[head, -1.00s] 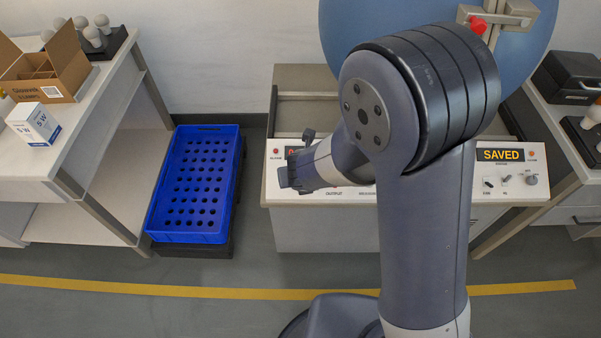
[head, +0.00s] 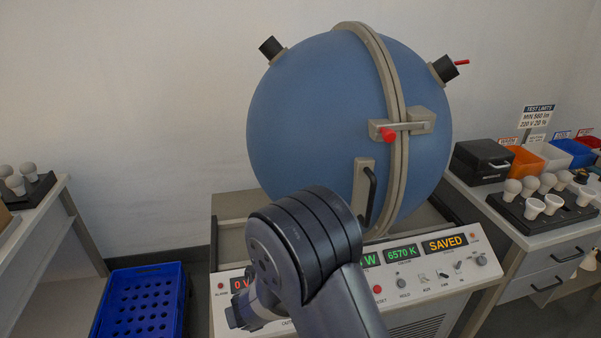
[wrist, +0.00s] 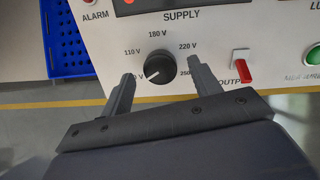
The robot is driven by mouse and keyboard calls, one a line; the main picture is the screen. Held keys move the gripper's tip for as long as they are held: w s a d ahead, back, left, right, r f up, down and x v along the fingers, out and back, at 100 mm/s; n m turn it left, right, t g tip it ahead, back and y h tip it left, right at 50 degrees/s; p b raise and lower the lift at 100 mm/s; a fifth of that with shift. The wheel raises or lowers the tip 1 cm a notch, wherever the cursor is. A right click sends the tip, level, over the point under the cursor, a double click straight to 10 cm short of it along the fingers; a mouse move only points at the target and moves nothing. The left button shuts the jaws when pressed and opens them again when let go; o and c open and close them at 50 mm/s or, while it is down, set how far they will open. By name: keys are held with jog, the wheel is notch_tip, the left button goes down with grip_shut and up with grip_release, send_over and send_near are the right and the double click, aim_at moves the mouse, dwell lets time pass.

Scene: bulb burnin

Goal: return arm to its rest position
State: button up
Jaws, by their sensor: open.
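My arm (head: 305,240) rises in front of the control panel in the head view, bent at a dark ringed joint. My gripper (wrist: 158,75) shows in the wrist view with its two fingers apart and nothing between them. Beyond the fingers is the black supply voltage knob (wrist: 153,68) on the panel, with a red output switch (wrist: 241,70) to its right. I cannot tell whether the fingers touch the panel. In the head view the gripper end is at the panel's left part, mostly hidden by my arm.
A large blue sphere (head: 310,120) with a red-tipped latch stands behind the panel (head: 420,278), whose display reads SAVED. A blue perforated crate (head: 140,305) is on the floor at left. Bulbs in a black tray (head: 540,215) and coloured bins (head: 570,150) are on the right bench.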

jog(key=shift+x, duration=0.9)
